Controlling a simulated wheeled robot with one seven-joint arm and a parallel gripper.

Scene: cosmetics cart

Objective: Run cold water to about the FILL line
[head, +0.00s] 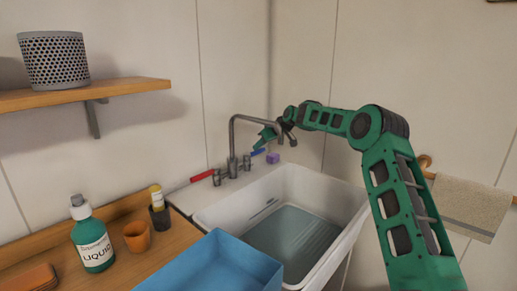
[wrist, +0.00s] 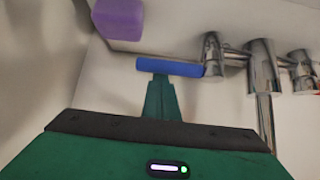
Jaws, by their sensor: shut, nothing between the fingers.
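The chrome faucet (head: 233,135) stands at the back of the white sink (head: 345,205), with a red lever (head: 202,175) on the left and a blue lever (head: 258,152) on the right. The blue lever (wrist: 170,67) shows across the wrist view, beside its chrome valve. My green gripper (head: 265,136) is shut and empty. Its fingertips (wrist: 160,80) are right at the blue lever; I cannot tell if they touch it. Greyish water (head: 290,235) appears to lie in the basin. I see no clear stream from the spout, and the FILL line is not readable.
A purple block (head: 273,158) sits on the sink's back ledge, near the blue lever. A blue bin (head: 215,265), a green liquid bottle (head: 92,240) and an orange cup (head: 137,237) stand at the left. A towel (head: 470,205) hangs at the right.

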